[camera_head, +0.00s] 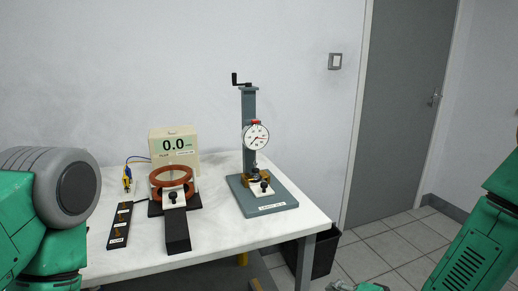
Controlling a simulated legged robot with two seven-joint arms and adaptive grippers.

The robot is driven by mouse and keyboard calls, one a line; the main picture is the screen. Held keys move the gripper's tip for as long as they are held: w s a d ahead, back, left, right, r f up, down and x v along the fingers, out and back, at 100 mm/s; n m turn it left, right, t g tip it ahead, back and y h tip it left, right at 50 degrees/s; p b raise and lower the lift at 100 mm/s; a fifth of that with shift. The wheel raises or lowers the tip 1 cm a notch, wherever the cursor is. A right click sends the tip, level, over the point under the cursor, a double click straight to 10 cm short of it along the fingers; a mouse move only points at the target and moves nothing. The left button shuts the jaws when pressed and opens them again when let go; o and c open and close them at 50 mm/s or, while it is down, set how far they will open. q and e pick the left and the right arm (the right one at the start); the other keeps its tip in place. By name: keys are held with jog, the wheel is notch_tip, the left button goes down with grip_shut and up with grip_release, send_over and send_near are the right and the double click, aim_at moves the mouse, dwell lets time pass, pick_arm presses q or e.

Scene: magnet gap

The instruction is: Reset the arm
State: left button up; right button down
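My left arm (60,205) comes in at the left edge, a green link with a large grey round joint cap, beside the table's left end. My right arm (480,245) shows as a green link at the lower right, clear of the table. Neither arm's fingers show in the picture. Small white and green parts at the bottom edge, right of the table, are cut off too much to identify. On the white table (225,170) stand a grey stand with a dial gauge (256,136) and crank, and a copper-coloured coil (171,183) on a black base.
A black strip (119,226) lies at the table's left, near a yellow-blue clip (127,178). A dark bin (325,254) stands under the table's right end. A grey door (398,100) is behind right.

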jog(key=s+d+f+n+g+h, duration=0.2)
jog(key=s+f+n+g, duration=0.1)
jog(key=s+f, duration=0.4)
jog(key=s+d+f+n+g+h, duration=0.1)
jog(key=s+d+f+n+g, duration=0.15)
jog(key=s+f, duration=0.45)
jog(key=s+d+n+g+h, duration=0.1)
jog(key=s+d+n+g, duration=0.1)
jog(key=s, duration=0.6)
jog(key=s+d+f+n+g+h, duration=0.1)
jog(key=s+d, duration=0.3)
jog(key=s, duration=0.4)
jog(key=shift+d+n+g+h, duration=0.3)
jog(key=shift+n+g+h, duration=0.25)
jog(key=shift+g+h, duration=0.25)
jog(key=shift+w+d+f, duration=0.1)
jog(key=shift+w+d, duration=0.05)
